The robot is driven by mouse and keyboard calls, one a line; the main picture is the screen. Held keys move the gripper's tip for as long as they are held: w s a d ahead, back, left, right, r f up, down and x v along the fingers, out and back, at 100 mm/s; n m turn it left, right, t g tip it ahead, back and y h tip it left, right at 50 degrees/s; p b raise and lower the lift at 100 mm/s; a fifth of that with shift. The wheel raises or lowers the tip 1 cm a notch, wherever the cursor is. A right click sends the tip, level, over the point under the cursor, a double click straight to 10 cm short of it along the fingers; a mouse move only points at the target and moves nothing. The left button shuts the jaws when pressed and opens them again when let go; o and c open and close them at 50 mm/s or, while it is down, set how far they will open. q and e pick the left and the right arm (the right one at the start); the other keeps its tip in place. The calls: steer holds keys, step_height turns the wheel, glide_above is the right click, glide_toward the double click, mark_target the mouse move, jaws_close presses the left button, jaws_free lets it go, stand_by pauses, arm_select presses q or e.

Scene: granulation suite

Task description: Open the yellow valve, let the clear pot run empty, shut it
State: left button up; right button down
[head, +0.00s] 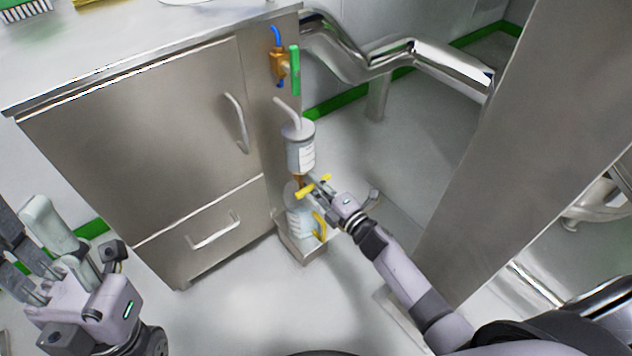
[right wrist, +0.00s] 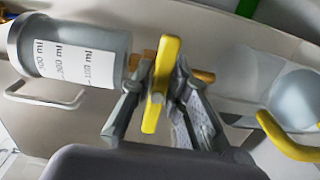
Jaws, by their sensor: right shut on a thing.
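The clear pot (head: 300,155) is mounted upright on the cabinet side, with a white label marked in ml; it also shows in the right wrist view (right wrist: 85,45). Any liquid level in it cannot be made out. Below it is the yellow valve handle (head: 304,191), set crosswise to its brass pipe; it shows large in the right wrist view (right wrist: 158,90). My right gripper (head: 321,187) is shut on this handle, one finger on each side. My left gripper (head: 28,212) is open and empty at the lower left.
A rounded vessel (head: 295,222) with a yellow grip (head: 320,226) stands under the valve on a metal ledge. A green-handled valve (head: 295,70) is above the pot. The steel cabinet (head: 170,140) is left, a steel column (head: 500,150) right.

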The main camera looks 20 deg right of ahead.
steer(key=c, duration=1.6)
jaws_free()
steer(key=v, duration=1.2)
